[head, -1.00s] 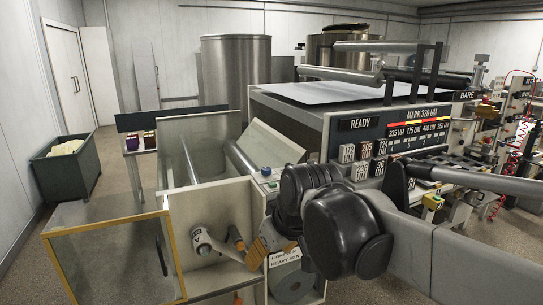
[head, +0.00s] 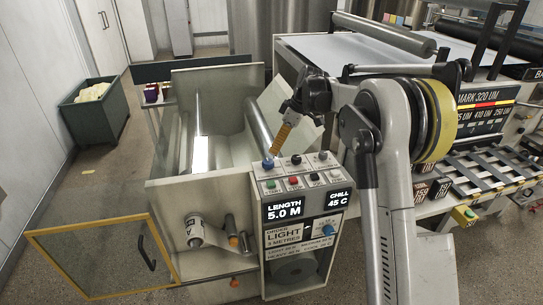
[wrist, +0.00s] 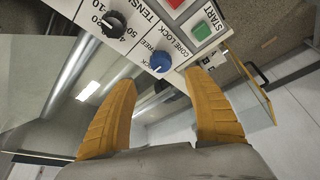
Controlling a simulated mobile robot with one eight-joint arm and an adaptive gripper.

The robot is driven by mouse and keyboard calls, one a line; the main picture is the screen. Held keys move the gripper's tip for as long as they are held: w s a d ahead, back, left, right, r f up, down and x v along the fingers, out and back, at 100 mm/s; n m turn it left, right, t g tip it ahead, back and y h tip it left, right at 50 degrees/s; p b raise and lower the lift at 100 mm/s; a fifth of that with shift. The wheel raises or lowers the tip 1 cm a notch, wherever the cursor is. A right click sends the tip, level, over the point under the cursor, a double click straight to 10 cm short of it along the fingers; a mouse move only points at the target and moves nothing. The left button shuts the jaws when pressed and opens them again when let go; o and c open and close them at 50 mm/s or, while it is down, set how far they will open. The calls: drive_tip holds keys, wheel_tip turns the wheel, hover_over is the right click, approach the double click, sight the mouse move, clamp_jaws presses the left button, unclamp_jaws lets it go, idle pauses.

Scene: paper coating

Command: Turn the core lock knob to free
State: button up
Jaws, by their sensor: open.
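The core lock knob is a round blue knob on the top panel, labelled CORE LOCK in the wrist view (wrist: 160,62). LOCK and FREE lettering shows partly beside it, and I cannot tell surely which its pale mark faces. In the head view the blue knob (head: 267,164) sits at the panel's back left corner. My gripper (wrist: 161,80) is open, its two orange fingers pointing at the panel, one to each side of the knob in the picture. The knob shows between the tips, and I see no contact. In the head view my gripper (head: 273,154) is just above the knob.
A black tension knob (wrist: 112,24) and a green START button (wrist: 203,32) are close beside the blue knob. Another blue knob (head: 328,230) is on the cabinet front. A yellow-framed clear door (head: 103,257) stands open at left. Open floor lies beyond it.

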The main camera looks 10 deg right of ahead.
sight(269, 162)
drive_tip(key=b+x, duration=0.2)
drive_tip(key=x, duration=0.7)
drive_tip(key=shift+a+f, duration=0.2)
drive_tip(key=shift+f, duration=0.15)
drive_tip(key=shift+c, duration=0.6)
drive_tip(key=c, duration=1.1)
